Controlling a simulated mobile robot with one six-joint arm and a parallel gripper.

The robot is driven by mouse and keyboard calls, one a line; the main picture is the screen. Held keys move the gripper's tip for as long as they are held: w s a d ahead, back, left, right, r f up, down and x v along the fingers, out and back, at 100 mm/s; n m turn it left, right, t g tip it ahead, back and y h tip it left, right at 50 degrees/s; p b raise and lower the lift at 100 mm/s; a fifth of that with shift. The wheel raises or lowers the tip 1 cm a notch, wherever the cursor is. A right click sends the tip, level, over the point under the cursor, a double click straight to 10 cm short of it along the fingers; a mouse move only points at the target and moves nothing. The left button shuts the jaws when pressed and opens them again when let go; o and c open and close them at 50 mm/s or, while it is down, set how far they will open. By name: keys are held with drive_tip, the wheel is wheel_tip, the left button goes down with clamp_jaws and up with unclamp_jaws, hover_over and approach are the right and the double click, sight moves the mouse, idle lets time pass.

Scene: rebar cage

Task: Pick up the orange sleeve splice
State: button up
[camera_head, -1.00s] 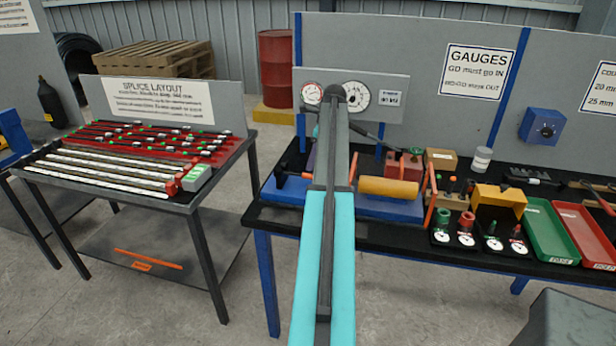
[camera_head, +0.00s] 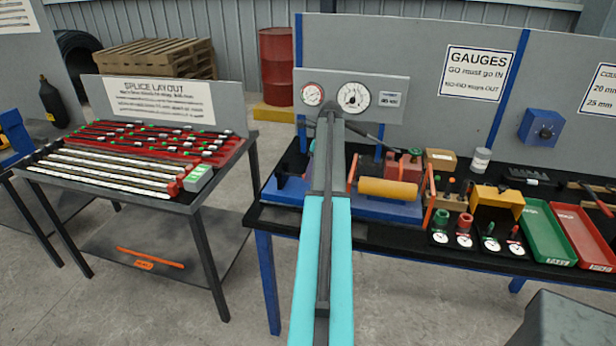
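No part is clearly marked as the orange sleeve splice. A plain orange-yellow cylinder (camera_head: 387,189) lies across the blue machine (camera_head: 400,210) on the right-hand bench. Sleeves too small to tell apart sit on the bars of the splice layout table (camera_head: 140,195). A thin orange bar (camera_head: 150,257) lies on that table's lower shelf. My arm, with a turquoise link, reaches up the middle over the blue machine and hides part of it. My gripper cannot be made out.
Two gauges (camera_head: 353,96) stand on a panel behind my arm. A green tray (camera_head: 548,233) and a red tray (camera_head: 583,238) lie on the right bench, beside a yellow block (camera_head: 498,200) and small dial gauges. Clear floor shows between the two tables.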

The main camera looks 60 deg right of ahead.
drive_tip(key=shift+w+f, duration=0.15)
drive_tip(key=shift+f, duration=0.45)
clamp_jaws()
